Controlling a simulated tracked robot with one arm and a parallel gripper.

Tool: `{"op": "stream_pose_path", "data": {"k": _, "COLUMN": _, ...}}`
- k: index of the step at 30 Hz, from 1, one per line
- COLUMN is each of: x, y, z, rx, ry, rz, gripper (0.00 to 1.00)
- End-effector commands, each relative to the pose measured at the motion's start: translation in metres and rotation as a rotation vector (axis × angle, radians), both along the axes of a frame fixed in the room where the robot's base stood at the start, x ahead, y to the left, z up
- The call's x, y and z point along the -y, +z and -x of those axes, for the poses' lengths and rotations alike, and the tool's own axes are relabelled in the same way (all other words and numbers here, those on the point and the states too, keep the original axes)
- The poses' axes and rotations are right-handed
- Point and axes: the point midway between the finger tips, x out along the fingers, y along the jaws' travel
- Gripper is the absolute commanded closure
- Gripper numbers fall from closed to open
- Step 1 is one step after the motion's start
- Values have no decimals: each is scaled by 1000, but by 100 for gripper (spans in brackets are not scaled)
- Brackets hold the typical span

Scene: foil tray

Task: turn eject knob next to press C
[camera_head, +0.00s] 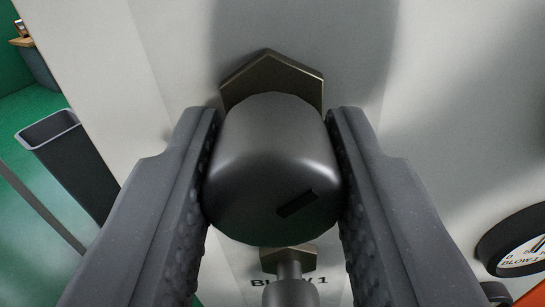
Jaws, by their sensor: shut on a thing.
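A dark grey, rounded knob (272,165) fills the middle of the view. It stands out from a pale panel (430,60), with a bronze hexagonal base (285,75) showing behind its upper edge. A short dark slot mark sits on its face, low and right of centre, tilted up to the right. My gripper (272,190) is shut on the knob, one padded finger against each side. I cannot read a label for this knob or for press C here.
Below the knob is a smaller metal fitting (289,285) with a partly hidden label that seems to read "BLOW 1". A round gauge (520,245) is at the lower right. A dark bin (75,165) stands on the green floor at left.

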Motion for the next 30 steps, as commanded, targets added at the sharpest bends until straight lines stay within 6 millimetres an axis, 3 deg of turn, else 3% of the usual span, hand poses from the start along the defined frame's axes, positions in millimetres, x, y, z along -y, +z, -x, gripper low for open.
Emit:
{"op": "stream_pose_path", "data": {"k": 8, "x": 0, "y": -1, "z": 0, "rx": 22, "ry": -1, "rz": -169, "gripper": 93}}
{"op": "stream_pose_path", "data": {"k": 30, "x": 1, "y": -3, "z": 0, "rx": 114, "ry": -2, "rz": -863, "gripper": 93}}
